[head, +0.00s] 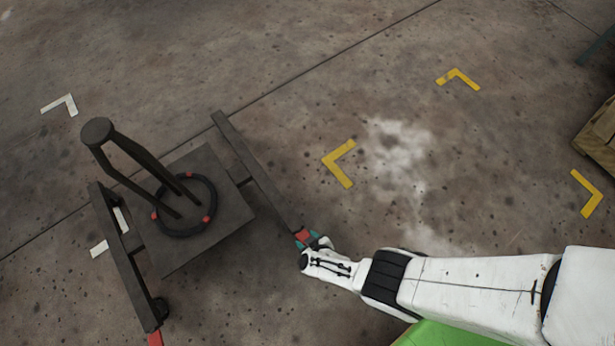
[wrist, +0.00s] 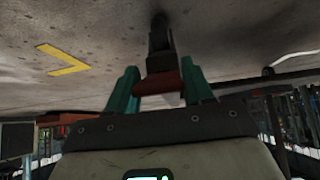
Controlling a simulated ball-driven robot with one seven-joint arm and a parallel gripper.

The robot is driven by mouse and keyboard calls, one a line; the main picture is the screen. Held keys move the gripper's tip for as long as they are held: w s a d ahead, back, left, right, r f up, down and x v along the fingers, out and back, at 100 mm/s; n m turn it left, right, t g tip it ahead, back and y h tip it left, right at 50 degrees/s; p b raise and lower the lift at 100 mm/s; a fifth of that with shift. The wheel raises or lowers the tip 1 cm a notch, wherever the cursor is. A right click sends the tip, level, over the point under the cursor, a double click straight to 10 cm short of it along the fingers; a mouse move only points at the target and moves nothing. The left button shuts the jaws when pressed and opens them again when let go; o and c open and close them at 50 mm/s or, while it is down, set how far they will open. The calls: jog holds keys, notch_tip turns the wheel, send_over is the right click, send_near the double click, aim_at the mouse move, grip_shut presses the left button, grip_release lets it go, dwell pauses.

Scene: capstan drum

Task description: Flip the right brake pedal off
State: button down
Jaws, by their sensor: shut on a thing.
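The right brake pedal (head: 258,176) is a long dark bar on the right side of the capstan drum's base plate (head: 228,202). Its red tip (head: 302,235) points toward me. My gripper (head: 308,241) is shut on that red tip, with a teal finger on each side. In the wrist view the red tip (wrist: 160,83) sits between the fingers of my gripper (wrist: 160,88), and the dark bar runs away behind it. The left brake pedal (head: 125,262) is a similar bar with a red end (head: 155,338) at the bottom edge. The tip's underside is hidden.
The drum's dark ring with red marks (head: 185,232) and its tall upright frame (head: 97,131) stand between the pedals. Yellow corner marks (head: 340,163) lie on open concrete floor to the right. A wooden pallet or crate (head: 598,140) stands at the right edge.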

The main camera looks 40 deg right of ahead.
jog(key=c, duration=0.5)
grip_release()
jog(key=shift+r, duration=0.1)
jog(key=shift+p+v, duration=4.9)
jog(key=shift+v, duration=0.45)
